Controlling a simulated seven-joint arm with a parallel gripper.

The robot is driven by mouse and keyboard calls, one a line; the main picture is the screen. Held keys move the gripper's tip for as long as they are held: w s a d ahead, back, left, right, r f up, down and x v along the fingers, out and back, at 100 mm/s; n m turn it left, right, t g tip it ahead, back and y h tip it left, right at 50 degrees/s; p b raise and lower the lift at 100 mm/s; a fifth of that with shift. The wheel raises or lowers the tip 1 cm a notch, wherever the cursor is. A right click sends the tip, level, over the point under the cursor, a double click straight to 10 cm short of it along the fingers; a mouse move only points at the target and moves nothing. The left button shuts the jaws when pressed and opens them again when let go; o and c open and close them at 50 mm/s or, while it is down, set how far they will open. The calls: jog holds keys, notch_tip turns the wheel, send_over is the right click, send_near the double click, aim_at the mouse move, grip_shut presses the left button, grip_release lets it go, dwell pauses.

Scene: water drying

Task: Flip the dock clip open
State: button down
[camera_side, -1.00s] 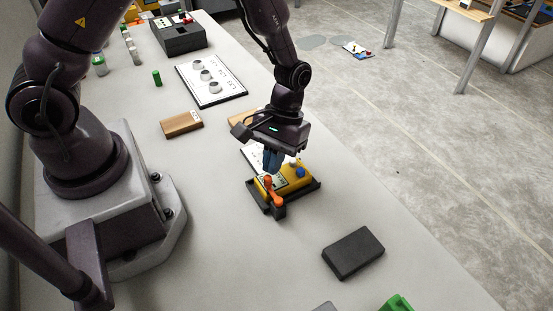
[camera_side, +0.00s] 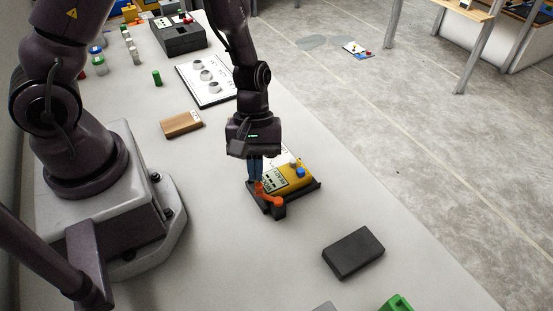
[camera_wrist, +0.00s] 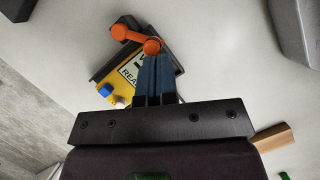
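The dock clip is an orange lever (camera_side: 269,196) with a round knob at each end, at the near-left end of a black dock (camera_side: 313,190). The dock holds a yellow device (camera_side: 298,178) with a white label, a blue button and a pale button. In the wrist view the orange clip (camera_wrist: 133,37) lies at an angle across the dock's corner. My gripper (camera_side: 256,181) points down with its blue fingers close together at the clip's left knob. The fingertips (camera_wrist: 154,58) appear to be against or just beside that knob; contact is hard to tell.
A dark grey block (camera_side: 353,252) lies right of the dock and a wooden block (camera_side: 181,124) lies to the left. A white board with round pieces (camera_side: 208,80) is farther back. The bench front between the dock and the dark block is clear.

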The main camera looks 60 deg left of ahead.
jog(key=shift+s+d, duration=0.25)
jog(key=shift+s, duration=0.25)
jog(key=shift+s+d, duration=0.2)
jog(key=shift+s, duration=0.3)
jog(key=shift+s+d, duration=0.5)
jog(key=shift+d, duration=0.05)
jog(key=shift+w, duration=0.15)
jog(key=shift+w+d, duration=0.35)
jog(key=shift+w, duration=0.25)
jog(key=shift+a, duration=0.1)
jog(key=shift+s+a, duration=0.15)
jog(key=shift+a, duration=0.15)
jog(key=s+a+r, duration=0.2)
jog(key=a+r, duration=0.4)
jog(key=r, duration=0.3)
jog(key=shift+s+a+r, duration=0.15)
jog(key=shift+s+a, duration=0.05)
jog(key=shift+s, duration=0.15)
